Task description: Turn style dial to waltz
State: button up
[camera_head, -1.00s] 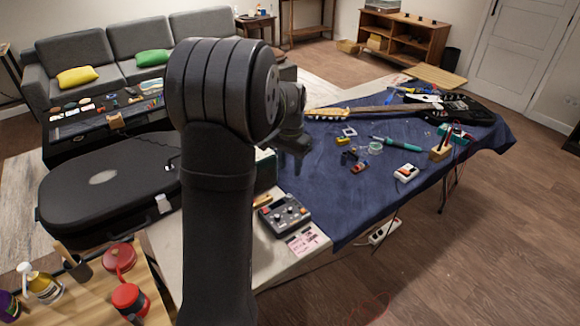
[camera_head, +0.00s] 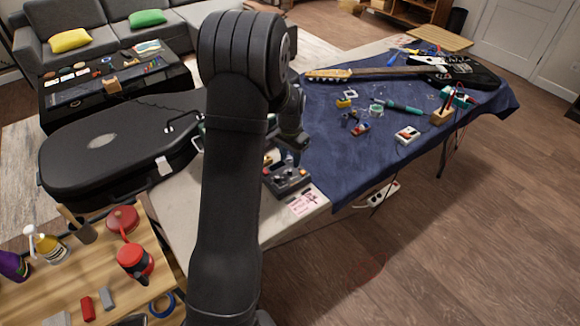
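A dark grey box with knobs (camera_head: 288,182), which looks like the unit with the style dial, sits on the pale table next to a pink printed sheet (camera_head: 303,201). Several small knobs, some of them red or orange, show on its top. The dial's markings and setting are too small to read. My gripper (camera_head: 291,146) is just above the far side of the box, partly hidden behind my own arm. Its fingers are too small and dark to tell whether they are open or shut. I cannot tell whether it touches the box.
A blue cloth (camera_head: 335,165) covers the table to the right, with a guitar (camera_head: 462,75), a teal tool (camera_head: 403,107) and small parts on it. A black guitar case (camera_head: 100,143) lies at left. A wooden bench (camera_head: 60,285) with bottles and red containers is at lower left.

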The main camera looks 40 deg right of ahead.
aim_at(290, 170)
jog(key=shift+f, duration=2.35)
grip_shut()
